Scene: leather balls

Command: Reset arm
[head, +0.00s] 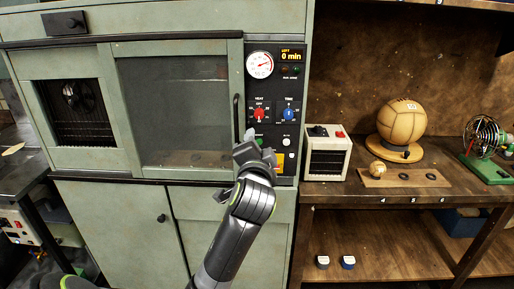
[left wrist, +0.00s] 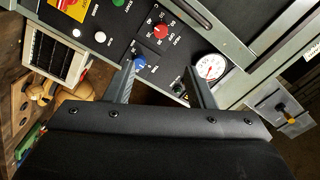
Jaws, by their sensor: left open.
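My left arm rises from the bottom of the head view, and its gripper (head: 254,152) is in front of the oven's dark control panel (head: 283,176), beside the door handle (head: 237,118). In the left wrist view the two fingers of my left gripper (left wrist: 160,76) are spread apart with nothing held between them. Beyond them are the red knob (left wrist: 160,30), the blue knob (left wrist: 140,62) and the round gauge (left wrist: 211,67). Whether the gripper touches the panel I cannot tell. My right gripper is in neither view.
A green cabinet oven (head: 180,100) with a shut glass door fills the left. To the right, a wooden bench (head: 340,189) bears a small white heater box (head: 326,156), a large leather ball (head: 402,122), a small ball (head: 377,169) on a board and a green-based wire device (head: 485,142).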

